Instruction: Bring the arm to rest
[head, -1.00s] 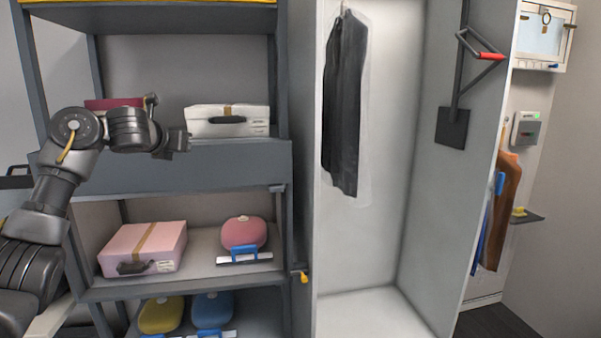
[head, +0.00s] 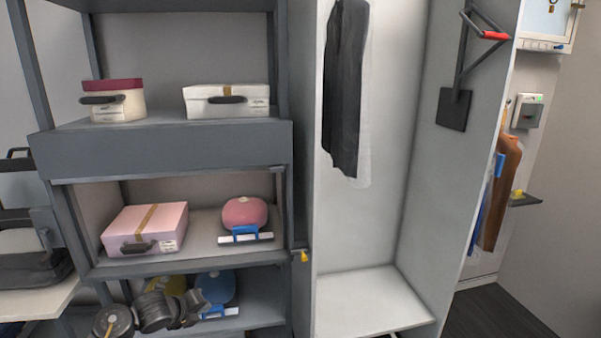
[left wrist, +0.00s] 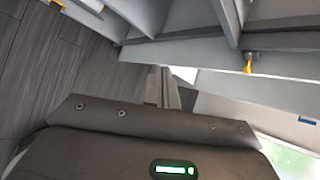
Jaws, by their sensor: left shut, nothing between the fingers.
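My left gripper (head: 197,305) is low in the head view, in front of the lowest shelf in view, overlapping a yellow case (head: 165,284) and a blue case (head: 217,286). It is shut and holds nothing. In the left wrist view its narrow fingers (left wrist: 163,88) point toward the grey shelf frame and the dark floor. Whether it touches the shelf I cannot tell. My right gripper is in neither view.
The shelving (head: 160,150) carries a pink case (head: 145,228), a round pink case (head: 244,212), a white case (head: 227,101) and a round box (head: 113,104). A wardrobe (head: 375,300) with a dark garment (head: 345,90) stands right. A side table (head: 35,298) is left.

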